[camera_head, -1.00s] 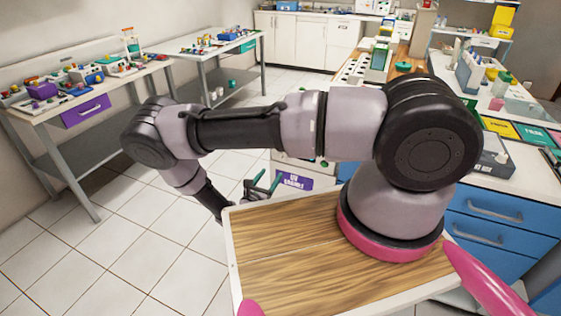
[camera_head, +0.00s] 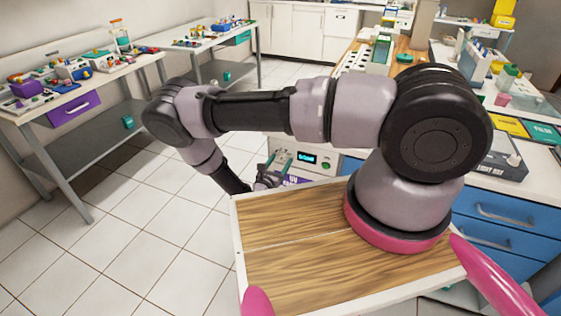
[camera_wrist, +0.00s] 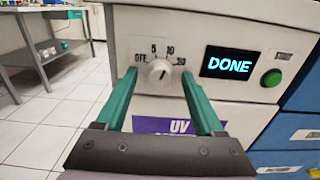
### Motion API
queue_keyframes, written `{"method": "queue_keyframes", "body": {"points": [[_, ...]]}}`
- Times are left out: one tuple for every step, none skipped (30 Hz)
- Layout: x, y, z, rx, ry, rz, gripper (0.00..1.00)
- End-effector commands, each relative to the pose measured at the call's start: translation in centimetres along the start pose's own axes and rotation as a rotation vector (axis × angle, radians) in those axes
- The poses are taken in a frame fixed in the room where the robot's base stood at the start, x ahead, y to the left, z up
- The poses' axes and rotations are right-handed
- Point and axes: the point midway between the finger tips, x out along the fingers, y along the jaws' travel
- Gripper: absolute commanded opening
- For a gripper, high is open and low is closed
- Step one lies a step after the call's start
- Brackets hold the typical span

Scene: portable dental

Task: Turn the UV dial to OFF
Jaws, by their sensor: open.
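The UV dial (camera_wrist: 159,72) is a small round pale knob on the front of a white unit, with the marks OFF, 5, 10 and a higher number around its top. Its exact pointer setting is hard to tell, but it looks turned away from OFF, near the 10 side. My gripper (camera_wrist: 159,76) is open, its two green fingers on either side of the dial in the picture. Contact with the dial cannot be told.
A lit display (camera_wrist: 229,63) reading DONE and a green button (camera_wrist: 271,78) sit right of the dial. A purple UV label (camera_wrist: 180,125) is below. Blue drawers (camera_head: 490,212) stand to the right. Open tiled floor (camera_head: 140,240) lies to the left.

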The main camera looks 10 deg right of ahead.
Motion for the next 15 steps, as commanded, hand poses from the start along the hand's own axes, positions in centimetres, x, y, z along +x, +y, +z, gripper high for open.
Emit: {"method": "queue_keyframes", "body": {"points": [[0.0,0.0,0.0,0.0,0.0,0.0,0.7],[0.0,0.0,0.0,0.0,0.0,0.0,0.58],[-0.01,0.0,0.0,0.0,0.0,0.0,0.43],[-0.01,0.0,0.0,0.0,0.0,0.0,0.32],[-0.01,0.0,0.0,0.0,0.0,0.0,0.2],[-0.01,0.01,0.0,0.0,0.0,0.0,0.05],[-0.01,0.01,0.0,0.0,0.0,0.0,0.0],[-0.01,0.01,0.0,0.0,0.0,0.0,0.0],[-0.01,0.01,0.0,0.0,0.0,0.0,0.0],[-0.01,0.01,0.0,-0.001,0.0,0.0,0.0],[-0.02,0.01,0.0,-0.002,0.0,0.0,0.0],[-0.02,0.01,0.0,-0.005,0.0,0.0,0.0],[-0.02,0.01,-0.01,-0.008,0.0,0.0,0.0],[-0.03,0.02,-0.01,-0.013,0.0,0.001,0.0],[-0.03,0.03,-0.01,-0.021,0.0,0.001,0.0]]}}
